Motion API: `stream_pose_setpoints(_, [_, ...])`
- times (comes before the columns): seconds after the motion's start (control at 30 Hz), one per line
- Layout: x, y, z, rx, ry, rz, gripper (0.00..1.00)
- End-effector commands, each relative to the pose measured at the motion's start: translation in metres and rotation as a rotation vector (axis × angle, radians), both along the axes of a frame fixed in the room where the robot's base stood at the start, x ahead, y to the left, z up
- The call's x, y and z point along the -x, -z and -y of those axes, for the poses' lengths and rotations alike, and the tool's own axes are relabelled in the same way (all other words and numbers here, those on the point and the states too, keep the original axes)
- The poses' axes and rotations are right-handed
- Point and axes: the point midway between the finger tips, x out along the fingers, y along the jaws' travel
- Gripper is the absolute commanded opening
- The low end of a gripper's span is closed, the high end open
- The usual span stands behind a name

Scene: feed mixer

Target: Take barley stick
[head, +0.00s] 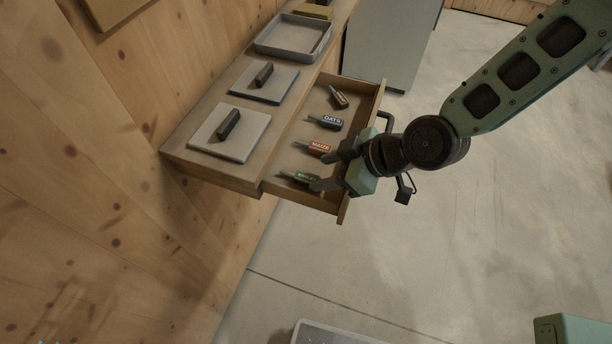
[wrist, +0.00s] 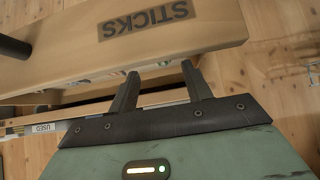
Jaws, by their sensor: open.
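Several labelled sticks lie in the open drawer (head: 285,190). A green stick (head: 303,178) lies nearest the front left end; its label is too small to read surely, so I cannot confirm it is barley. An orange-brown MAIZE stick (head: 319,148), a dark OATS stick (head: 328,122) and a brown stick (head: 339,97) lie farther back. My gripper (head: 333,169) is open and empty over the drawer's front side, its fingers near the green and MAIZE sticks. In the wrist view, my gripper (wrist: 160,70) points at the drawer front marked STICKS (wrist: 150,27); the sticks are mostly hidden there.
The drawer's front panel and handle (head: 386,120) stand beside my gripper. On the counter above are two plates (head: 240,147) (head: 280,88) with dark blocks and a grey tray (head: 320,45). A USED label (wrist: 45,128) shows in the wrist view. Open floor (head: 480,190) lies right.

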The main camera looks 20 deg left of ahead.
Motion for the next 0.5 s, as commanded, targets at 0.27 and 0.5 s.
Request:
stream_pose_setpoints(0.27, [0.001,0.021,-0.031,0.000,-0.001,-0.003,0.49])
stream_pose_setpoints(0.5, [0.000,0.031,-0.039,0.000,0.000,0.000,0.49])
